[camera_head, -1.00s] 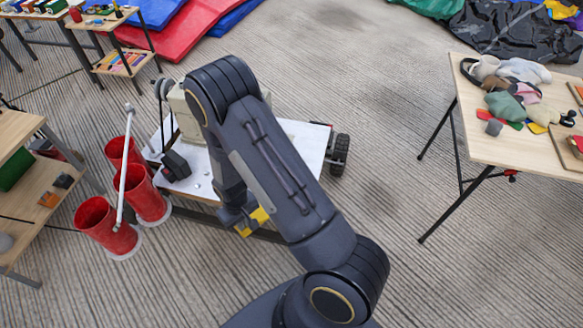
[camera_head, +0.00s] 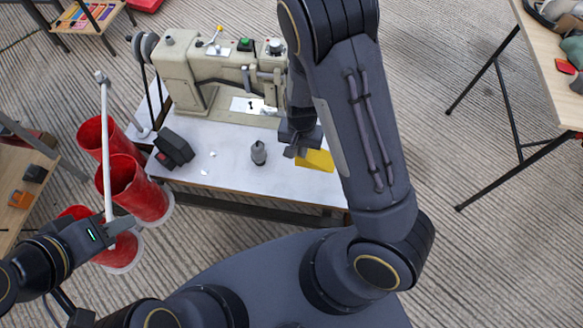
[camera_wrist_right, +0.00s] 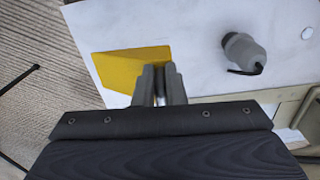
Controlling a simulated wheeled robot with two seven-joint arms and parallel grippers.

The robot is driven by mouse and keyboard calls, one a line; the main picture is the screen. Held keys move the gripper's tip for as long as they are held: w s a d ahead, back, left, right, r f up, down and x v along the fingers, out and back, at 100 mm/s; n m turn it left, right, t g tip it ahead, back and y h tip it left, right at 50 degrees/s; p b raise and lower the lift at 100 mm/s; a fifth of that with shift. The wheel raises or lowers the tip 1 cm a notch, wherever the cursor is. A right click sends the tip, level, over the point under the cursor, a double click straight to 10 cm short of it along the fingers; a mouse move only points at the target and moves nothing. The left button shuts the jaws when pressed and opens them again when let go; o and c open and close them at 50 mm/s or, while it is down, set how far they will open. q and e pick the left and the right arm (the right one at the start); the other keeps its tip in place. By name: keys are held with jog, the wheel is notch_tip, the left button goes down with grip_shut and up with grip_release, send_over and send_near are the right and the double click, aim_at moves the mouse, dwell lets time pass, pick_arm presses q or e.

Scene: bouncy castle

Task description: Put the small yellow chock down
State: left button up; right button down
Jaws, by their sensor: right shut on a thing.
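The small yellow chock (camera_head: 316,160) is in my right gripper (camera_head: 299,148), over the front right part of the white sewing table (camera_head: 215,178). In the right wrist view the chock (camera_wrist_right: 122,68) lies at the left side of the fingertips (camera_wrist_right: 160,82), which are close together on its edge. The white tabletop shows around it; I cannot tell whether the chock touches it.
A cream sewing machine (camera_head: 190,75) stands at the table's back. Red buckets (camera_head: 150,195) and a white pole (camera_head: 106,150) are at the left. White tabletop is bare between bottle and chock.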

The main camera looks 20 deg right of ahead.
aim_at(300, 156)
notch_tip(300, 156, down, 4)
jog(key=shift+r+b, duration=0.15)
jog(key=shift+b, duration=0.2)
jog(key=shift+f+b, duration=0.65)
jog(key=shift+f, duration=1.55)
jog(key=shift+f, duration=0.15)
jog(key=c, duration=1.5)
grip_release()
